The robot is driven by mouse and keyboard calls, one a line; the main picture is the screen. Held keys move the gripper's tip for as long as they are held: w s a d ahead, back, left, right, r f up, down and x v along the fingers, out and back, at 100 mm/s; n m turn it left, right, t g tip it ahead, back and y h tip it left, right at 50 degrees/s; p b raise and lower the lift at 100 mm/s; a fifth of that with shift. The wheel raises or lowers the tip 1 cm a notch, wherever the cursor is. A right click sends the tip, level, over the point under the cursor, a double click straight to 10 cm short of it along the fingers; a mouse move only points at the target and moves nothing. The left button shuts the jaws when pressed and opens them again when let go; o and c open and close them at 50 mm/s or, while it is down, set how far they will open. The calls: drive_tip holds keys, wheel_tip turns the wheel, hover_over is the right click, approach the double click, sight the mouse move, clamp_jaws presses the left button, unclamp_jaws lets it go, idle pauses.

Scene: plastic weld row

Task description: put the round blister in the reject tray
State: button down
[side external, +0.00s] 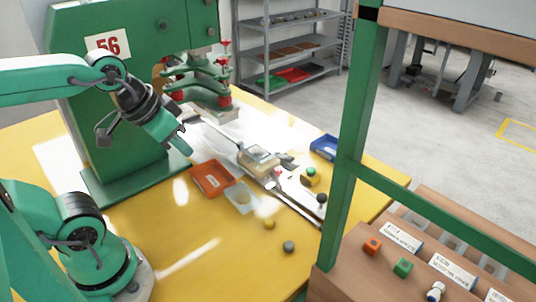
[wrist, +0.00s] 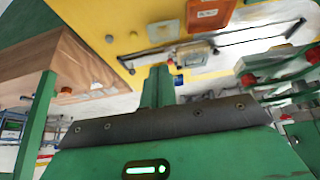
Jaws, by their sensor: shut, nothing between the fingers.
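A clear, pale blister (side external: 241,197) with a rounded middle lies on the yellow table; it also shows in the wrist view (wrist: 163,31). An orange-red tray (side external: 198,186), which I take for the reject tray, sits beside it on the left; it shows at the top of the wrist view (wrist: 228,14). Its inside has a pale patch, too small to make out. My gripper (side external: 184,147) is shut and empty, raised above the table to the left of the tray. Its green fingers (wrist: 157,88) show in the wrist view.
A pale block fixture (side external: 258,159) with metal rails stands behind the blister. A blue tray (side external: 325,147) lies farther right. Yellow (side external: 269,223) and grey (side external: 288,246) knobs lie in front. The green press (side external: 120,130) stands close behind my arm; a green post (side external: 352,140) rises at the right.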

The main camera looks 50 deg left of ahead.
idle(0.4)
drive_tip(key=c, duration=1.6)
unclamp_jaws()
drive_tip(key=o, duration=0.8)
drive_tip(key=shift+w+a+r+n, duration=0.1)
drive_tip(key=shift+w+r+n, duration=0.15)
drive_tip(key=shift+w, duration=0.25)
drive_tip(key=shift+o, duration=0.4)
drive_tip(key=w+a+r+n+g, duration=0.1)
drive_tip(key=w+n, duration=0.4)
drive_tip(key=w, duration=0.2)
drive_tip(key=shift+w+a+g, duration=0.3)
drive_tip(key=shift+a+g, duration=0.05)
drive_tip(key=shift+g, duration=0.05)
drive_tip(key=w+a+f+n+g, duration=0.2)
drive_tip(key=w+a+f+n, duration=0.2)
drive_tip(key=w, duration=0.5)
drive_tip(key=w+a+f+n+g, duration=0.1)
drive_tip(key=w+a+f+n, duration=0.3)
drive_tip(key=w+f+n, duration=0.4)
drive_tip(key=shift+w+f+g, duration=0.25)
drive_tip(key=shift+w+g, duration=0.15)
drive_tip(key=shift+w, duration=0.6)
